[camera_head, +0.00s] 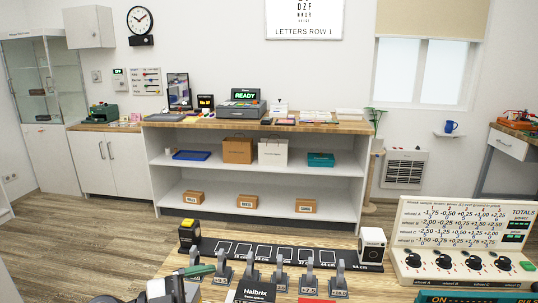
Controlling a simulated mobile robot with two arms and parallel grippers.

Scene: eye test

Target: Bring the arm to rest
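At the bottom edge, a grey and black part (172,290) comes in left of centre. It looks like the end of my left arm, mostly cut off by the frame; its fingertips cannot be made out. A green bar-shaped piece (196,271) lies tilted just above it; I cannot tell whether it is held. My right gripper is not in view.
On the near table are a black board with marked squares (262,251), a yellow-topped black block (189,235), a white block (371,246), a black "Halbrix" card (256,291) and a dial panel (464,243). A white shelf unit (257,176) stands beyond, with floor between.

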